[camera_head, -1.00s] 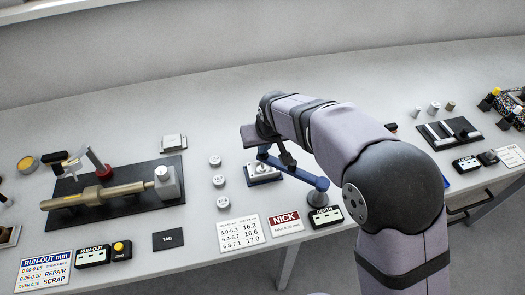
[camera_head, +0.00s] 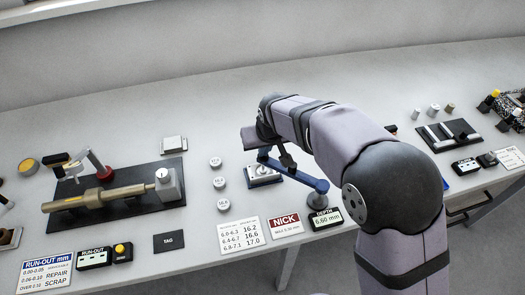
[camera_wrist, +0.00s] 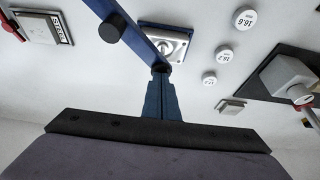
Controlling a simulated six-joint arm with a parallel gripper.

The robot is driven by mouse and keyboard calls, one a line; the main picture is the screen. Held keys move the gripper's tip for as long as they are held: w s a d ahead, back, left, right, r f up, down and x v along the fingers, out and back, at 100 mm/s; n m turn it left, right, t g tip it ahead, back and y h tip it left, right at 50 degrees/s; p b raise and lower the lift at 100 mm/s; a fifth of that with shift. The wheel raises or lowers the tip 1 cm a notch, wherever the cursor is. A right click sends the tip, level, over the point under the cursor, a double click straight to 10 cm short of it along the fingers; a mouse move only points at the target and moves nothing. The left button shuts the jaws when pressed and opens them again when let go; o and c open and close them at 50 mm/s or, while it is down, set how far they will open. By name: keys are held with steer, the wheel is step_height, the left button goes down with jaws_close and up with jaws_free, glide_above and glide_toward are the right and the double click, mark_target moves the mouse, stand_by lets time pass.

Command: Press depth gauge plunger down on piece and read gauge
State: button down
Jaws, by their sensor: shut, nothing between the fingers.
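The depth gauge's blue arm (camera_head: 300,175) reaches over a small pale base plate (camera_head: 262,181) with a light round piece (camera_head: 262,170) on it. The wrist view also shows the blue arm (camera_wrist: 132,30) and the plate (camera_wrist: 178,36). My gripper (camera_head: 264,154) is over the arm's far end. Its blue fingers (camera_wrist: 159,72) are shut and empty, at a dark round knob on the arm's end. The exact contact is hidden. The DEPTH readout (camera_head: 325,218) is lit and shows 6.60 mm.
A white number chart (camera_head: 239,233) and a red NICK card (camera_head: 286,223) lie in front. Several round weights (camera_head: 220,182) stand left of the gauge. A run-out fixture (camera_head: 110,195) is farther left. Bare tabletop lies behind the gauge.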

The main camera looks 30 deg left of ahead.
mark_target(264, 158)
step_height(264, 158, up, 8)
steer(key=p, duration=0.5)
stand_by(0.7)
steer(key=s+d+f+g+h, duration=0.2)
steer(key=s+d+f, duration=0.3)
steer(key=s+d, duration=0.15)
steer(key=s+d+f+g+h, duration=0.1)
steer(key=s+d+f, duration=0.4)
steer(key=d, duration=0.3)
steer(key=s+d+r+m+g+h, duration=0.1)
steer(key=s+d+m, duration=0.15)
steer(key=d, duration=0.65)
steer(key=s+d+r+m+g, duration=0.1)
steer(key=s+d, duration=0.2)
steer(key=d, duration=0.7)
steer(key=w+d+r+m+t, duration=0.1)
steer(key=w+d+r+m, duration=0.2)
steer(key=d, duration=0.6)
steer(key=shift+r+m+t+y, duration=0.35)
steer(key=shift+m+t+y, duration=0.05)
steer(key=shift+m, duration=0.85)
